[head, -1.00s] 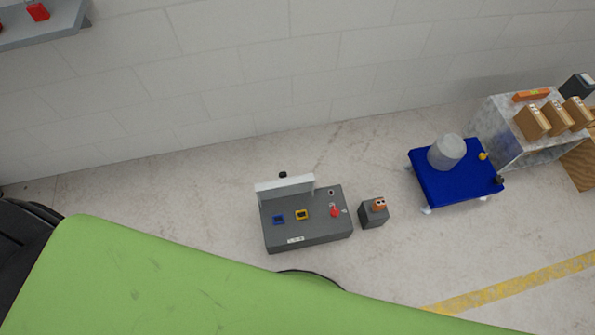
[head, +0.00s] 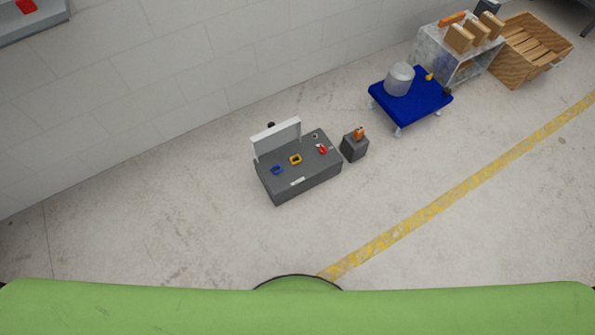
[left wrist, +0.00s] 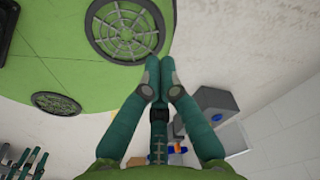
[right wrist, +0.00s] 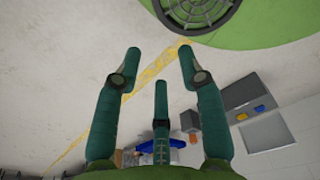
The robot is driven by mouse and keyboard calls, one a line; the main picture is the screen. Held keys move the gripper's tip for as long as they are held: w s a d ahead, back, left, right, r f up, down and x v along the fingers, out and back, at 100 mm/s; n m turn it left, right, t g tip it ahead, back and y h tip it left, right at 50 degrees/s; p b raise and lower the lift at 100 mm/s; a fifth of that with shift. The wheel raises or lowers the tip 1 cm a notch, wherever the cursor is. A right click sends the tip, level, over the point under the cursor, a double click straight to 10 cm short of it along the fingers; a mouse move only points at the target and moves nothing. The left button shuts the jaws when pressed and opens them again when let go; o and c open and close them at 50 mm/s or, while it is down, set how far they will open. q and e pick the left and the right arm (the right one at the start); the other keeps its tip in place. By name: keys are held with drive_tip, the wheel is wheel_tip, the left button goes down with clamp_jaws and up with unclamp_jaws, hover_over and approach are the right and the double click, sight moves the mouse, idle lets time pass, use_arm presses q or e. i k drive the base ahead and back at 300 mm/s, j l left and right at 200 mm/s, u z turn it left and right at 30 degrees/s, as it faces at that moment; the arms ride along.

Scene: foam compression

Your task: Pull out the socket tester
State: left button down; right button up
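A small grey box (head: 354,147) stands on the floor with an orange piece (head: 360,133) on top, which may be the socket tester. The orange piece also shows in the right wrist view (right wrist: 194,138). Beside the box is a dark grey bench (head: 310,181) with a blue frame, a yellow frame and a red part on top. My left gripper (left wrist: 160,62) has its fingers together with nothing seen between them. My right gripper (right wrist: 158,52) is open and empty. Neither gripper shows in the head view; both are apart from the box.
A white panel (head: 277,138) rises at the bench's back, near the wall. A blue cart (head: 421,104) carries a grey cylinder (head: 399,79). Beyond are a metal stand (head: 438,52) with boxes and a wooden crate (head: 530,50). The floor before the bench is clear, crossed by a yellow line (head: 440,203).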

sight(358, 133)
drive_tip(key=u, duration=0.25)
drive_tip(key=i+l+u, duration=0.15)
drive_tip(key=l+u, duration=0.25)
drive_tip(key=l, duration=0.25)
drive_tip(key=l+u, duration=0.4)
drive_tip(key=l, duration=0.2)
drive_tip(key=l+u, duration=0.4)
drive_tip(key=l, duration=0.9)
drive_tip(key=k+l, duration=0.15)
drive_tip(key=l, duration=0.45)
drive_tip(key=l+u, duration=0.1)
drive_tip(key=l, duration=0.5)
drive_tip(key=k, duration=0.05)
